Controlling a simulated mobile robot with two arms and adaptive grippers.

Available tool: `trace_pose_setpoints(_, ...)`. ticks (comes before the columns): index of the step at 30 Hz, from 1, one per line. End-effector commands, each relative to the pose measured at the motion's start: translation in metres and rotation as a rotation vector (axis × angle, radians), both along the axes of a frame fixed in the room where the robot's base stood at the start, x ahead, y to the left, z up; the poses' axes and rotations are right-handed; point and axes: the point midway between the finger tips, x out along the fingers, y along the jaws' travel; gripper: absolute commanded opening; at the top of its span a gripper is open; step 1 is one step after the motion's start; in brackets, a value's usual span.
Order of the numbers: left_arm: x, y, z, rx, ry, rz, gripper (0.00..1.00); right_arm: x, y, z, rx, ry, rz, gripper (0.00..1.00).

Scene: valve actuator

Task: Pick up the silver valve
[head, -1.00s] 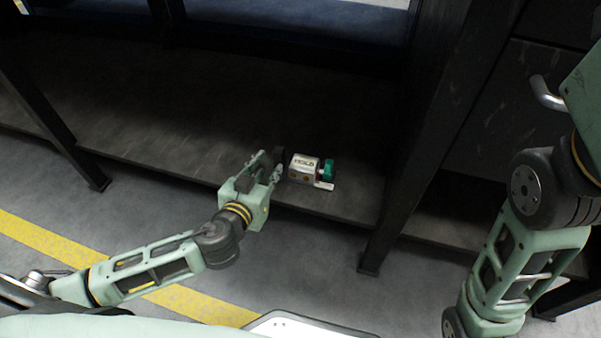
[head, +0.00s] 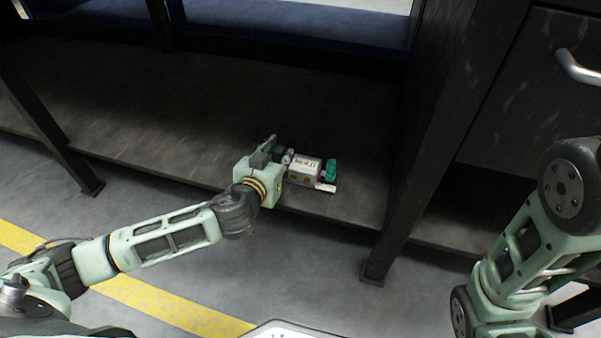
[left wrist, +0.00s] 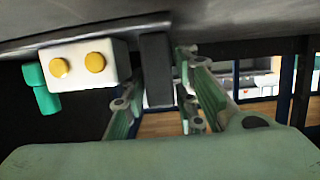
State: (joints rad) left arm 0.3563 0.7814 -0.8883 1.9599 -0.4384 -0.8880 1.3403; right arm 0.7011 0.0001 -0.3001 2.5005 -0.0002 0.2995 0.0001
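The silver valve (head: 305,171) is a small box-shaped unit with dark lettering, a green part on its right end and a dark part on its left end. It lies on the dark lower shelf near the front edge. My left gripper (head: 279,150) is at its left end. In the left wrist view, the valve's pale body (left wrist: 88,65) shows two yellow round caps. Its dark end part (left wrist: 157,70) appears between the fingers of my left gripper (left wrist: 160,80), which stand apart; firm contact is not clear. My right gripper is out of view.
The dark shelf (head: 200,130) is clear to the left of the valve. A black post (head: 425,150) stands to the right of the valve. A dark drawer front with a metal handle (head: 578,67) is at the far right. The grey floor has a yellow stripe (head: 170,308).

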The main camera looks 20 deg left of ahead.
Motion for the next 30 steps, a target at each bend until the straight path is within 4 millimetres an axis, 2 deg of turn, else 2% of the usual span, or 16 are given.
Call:
trace_pose_setpoints(6, -0.0001, -0.0004, 0.0001, 0.0, 0.001, -0.001, 0.25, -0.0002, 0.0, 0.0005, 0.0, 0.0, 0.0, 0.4)
trace_pose_setpoints(15, -0.0003, -0.0004, 0.0002, -0.001, 0.001, -0.001, 0.0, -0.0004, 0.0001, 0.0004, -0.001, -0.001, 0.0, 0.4)
trace_pose_setpoints(30, 0.0001, -0.0008, 0.0021, -0.003, -0.002, -0.001, 0.0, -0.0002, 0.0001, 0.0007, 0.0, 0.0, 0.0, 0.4)
